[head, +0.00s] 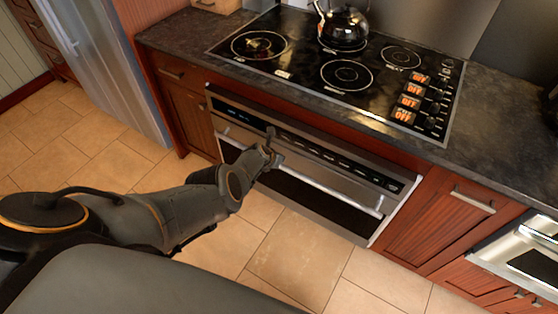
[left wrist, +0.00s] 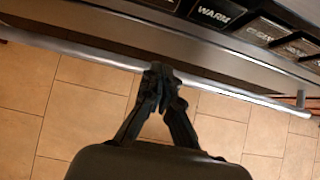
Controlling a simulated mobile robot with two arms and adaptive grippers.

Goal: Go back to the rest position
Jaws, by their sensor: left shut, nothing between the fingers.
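My left gripper (head: 268,153) reaches in from the left in the head view, in front of the microwave drawer (head: 318,172). The drawer sits below the cooktop and has a long silver handle bar (head: 335,190). Its front looks closed, but part is hidden behind my gripper. In the left wrist view my gripper (left wrist: 162,72) has its dark fingers together with nothing between them. The tips overlap the handle bar (left wrist: 235,88); I cannot tell whether they touch it. My right gripper is not in view.
Above the drawer is a black cooktop (head: 385,60) with a shiny kettle (head: 343,26) on it. Wooden cabinets flank the drawer, and a steel appliance (head: 520,250) stands at right. A fridge (head: 105,65) stands at left. The tiled floor (head: 290,255) in front is clear.

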